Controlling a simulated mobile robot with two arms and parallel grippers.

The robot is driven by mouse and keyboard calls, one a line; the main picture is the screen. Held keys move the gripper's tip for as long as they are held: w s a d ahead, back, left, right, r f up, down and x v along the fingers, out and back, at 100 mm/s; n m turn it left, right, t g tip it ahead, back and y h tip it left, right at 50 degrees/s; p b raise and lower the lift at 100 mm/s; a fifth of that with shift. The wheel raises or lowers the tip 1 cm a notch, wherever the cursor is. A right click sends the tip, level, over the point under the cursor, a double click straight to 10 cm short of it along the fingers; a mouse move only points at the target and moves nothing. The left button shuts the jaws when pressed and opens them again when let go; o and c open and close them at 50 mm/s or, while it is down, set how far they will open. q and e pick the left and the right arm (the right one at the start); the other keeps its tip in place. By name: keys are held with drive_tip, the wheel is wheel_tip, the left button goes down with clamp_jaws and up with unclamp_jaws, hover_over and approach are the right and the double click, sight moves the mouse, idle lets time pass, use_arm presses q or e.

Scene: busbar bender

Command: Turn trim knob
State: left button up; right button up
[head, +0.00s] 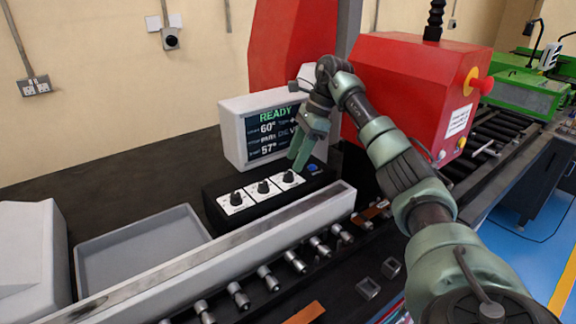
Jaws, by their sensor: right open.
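A black control box (222,218) stands behind the pale rail, with three black knobs on white plates in a row on its top. The left knob (236,198), the middle knob (263,187) and the right knob (289,176) all show. I cannot read their labels, so I cannot tell which is the trim knob. My right gripper (298,162) points down just above the right knob, its fingers open; whether they touch the knob is unclear. My left gripper is not in view.
A display (235,137) reading READY stands behind the box. A blue button (313,168) is right of the knobs. A red machine (400,85) stands at right. A grey tray (140,245) lies left, and a pale rail (215,256) with rollers runs in front.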

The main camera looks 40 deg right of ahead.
sight(289, 172)
drive_tip(key=x, duration=0.3)
drive_tip(key=shift+a+f+p, duration=0.15)
drive_tip(key=shift+f+p, duration=0.05)
drive_tip(key=shift+p, duration=0.1)
drive_tip(key=shift+w+f, duration=0.15)
drive_tip(key=shift+f, duration=0.2)
clamp_jaws()
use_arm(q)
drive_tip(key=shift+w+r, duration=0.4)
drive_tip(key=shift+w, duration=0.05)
